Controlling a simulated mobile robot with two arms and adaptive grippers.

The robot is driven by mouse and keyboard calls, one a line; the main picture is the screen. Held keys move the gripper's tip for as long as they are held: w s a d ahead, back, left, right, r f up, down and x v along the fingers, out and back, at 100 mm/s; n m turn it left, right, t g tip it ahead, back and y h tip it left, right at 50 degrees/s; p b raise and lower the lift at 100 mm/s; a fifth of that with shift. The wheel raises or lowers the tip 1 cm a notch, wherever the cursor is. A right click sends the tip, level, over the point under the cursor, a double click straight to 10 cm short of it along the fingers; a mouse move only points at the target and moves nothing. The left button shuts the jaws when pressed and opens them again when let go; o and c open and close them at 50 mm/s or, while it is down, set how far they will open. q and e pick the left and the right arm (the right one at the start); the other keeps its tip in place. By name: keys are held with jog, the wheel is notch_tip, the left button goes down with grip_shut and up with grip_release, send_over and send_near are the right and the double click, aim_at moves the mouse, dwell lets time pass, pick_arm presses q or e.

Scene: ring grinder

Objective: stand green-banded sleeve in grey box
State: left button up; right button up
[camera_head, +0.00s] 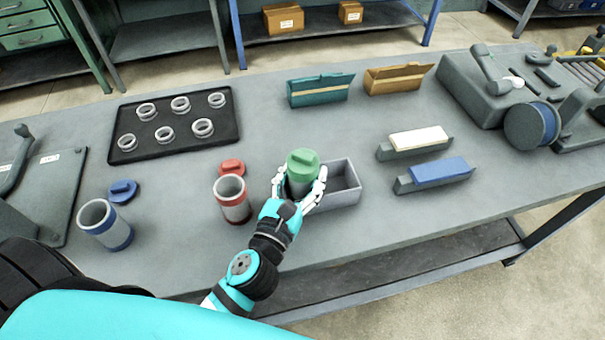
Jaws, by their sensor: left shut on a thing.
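The green-banded sleeve (302,166) shows its round green cap on top and a little of its grey body below. It is about upright. My left gripper (300,186) is shut on the sleeve, with white fingers on both sides of it. The grey box (345,182) is an open rectangular box just right of the sleeve. The sleeve and gripper cover the box's left end. I cannot tell whether the sleeve's bottom is inside the box or above it. My right gripper is not in view.
A red-banded sleeve (233,203) stands close left, with a red cap (232,167) behind it. A blue-banded sleeve (104,226) and blue cap (123,191) are farther left. A black tray (180,152) holds several rings. Grey table (430,220) is bare right of the box.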

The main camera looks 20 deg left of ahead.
pick_arm(q)
jog(key=shift+f, duration=0.25)
jog(key=o, duration=0.9)
jog(key=shift+s+f, duration=0.15)
jog(key=shift+f, duration=0.05)
jog(key=shift+r, duration=0.25)
jog(key=shift+r+p, duration=0.45)
jog(key=shift+p, duration=0.05)
jog(key=s+b, duration=0.2)
jog(key=s, duration=0.2)
jog(key=s+b, duration=0.2)
jog(key=s, duration=0.3)
jog(key=shift+s+a+f+b, duration=0.15)
jog(key=shift+b, duration=0.25)
jog(key=shift+s, duration=0.35)
jog(key=shift+s+r, duration=0.3)
jog(key=shift+s, duration=0.55)
